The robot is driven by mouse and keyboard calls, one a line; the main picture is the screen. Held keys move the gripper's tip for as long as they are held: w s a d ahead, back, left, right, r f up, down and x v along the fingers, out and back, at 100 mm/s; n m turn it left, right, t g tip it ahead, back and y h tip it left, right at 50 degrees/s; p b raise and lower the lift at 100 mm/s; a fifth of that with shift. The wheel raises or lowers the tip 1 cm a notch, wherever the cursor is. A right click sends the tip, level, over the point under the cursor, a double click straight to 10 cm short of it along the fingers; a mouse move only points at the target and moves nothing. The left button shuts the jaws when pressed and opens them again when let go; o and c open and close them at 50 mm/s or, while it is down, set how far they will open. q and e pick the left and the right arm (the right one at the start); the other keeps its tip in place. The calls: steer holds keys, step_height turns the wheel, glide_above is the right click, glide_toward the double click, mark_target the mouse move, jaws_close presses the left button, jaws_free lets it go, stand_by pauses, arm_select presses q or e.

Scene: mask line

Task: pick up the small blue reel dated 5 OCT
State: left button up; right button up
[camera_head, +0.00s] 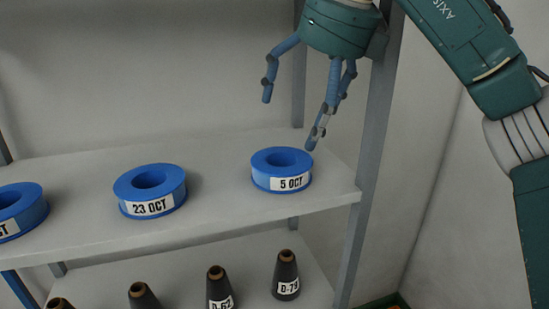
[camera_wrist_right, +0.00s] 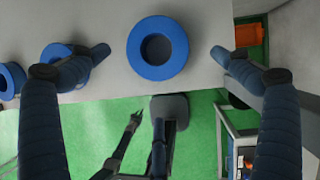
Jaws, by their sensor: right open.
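The small blue reel dated 5 OCT (camera_head: 268,182) lies flat near the right end of the upper shelf (camera_head: 225,212), its label facing front. My right gripper (camera_head: 291,122) is above the reel, open and empty, its fingers pointing down. In the right wrist view the reel (camera_wrist_right: 177,60) sits between the two spread fingers (camera_wrist_right: 160,50), with a gap on both sides. My left gripper is not identifiable in the head view.
A blue reel labelled 23 OCT (camera_head: 128,200) lies to the left, and another blue reel (camera_head: 30,212) is cut by the left edge. Several dark cones, one labelled D-79 (camera_head: 286,270), stand on the lower shelf. A grey upright (camera_head: 377,130) rises at the shelf's right end.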

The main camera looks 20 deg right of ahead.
mark_target(286, 159)
arm_select(q)
steer(key=s+r+p, duration=0.2)
steer(key=s, duration=0.4)
arm_select(e)
steer(key=x, duration=0.3)
steer(key=shift+s+f, duration=0.25)
steer(key=shift+f, duration=0.1)
steer(key=shift+x, duration=1.2)
steer(key=p, duration=0.1)
steer(key=w+f+p, duration=0.1)
steer(key=shift+w+a+f+p, duration=0.15)
steer(key=shift+a+f+p, duration=0.15)
steer(key=shift+p, duration=0.05)
steer(key=p+x, duration=0.1)
steer(key=x, duration=0.2)
steer(key=shift+f, duration=0.1)
steer(key=shift+w+f, duration=0.1)
steer(key=shift+f, duration=0.1)
steer(key=shift+a+r, duration=0.1)
steer(key=c, duration=2.2)
arm_select(q)
steer(key=shift+g, duration=0.3)
steer(key=w+r, duration=0.1)
steer(key=r, duration=0.1)
steer(key=w+r, duration=0.1)
steer(key=shift+w+r, duration=0.3)
steer(key=shift+r, duration=0.05)
arm_select(e)
steer(key=shift+c, duration=1.2)
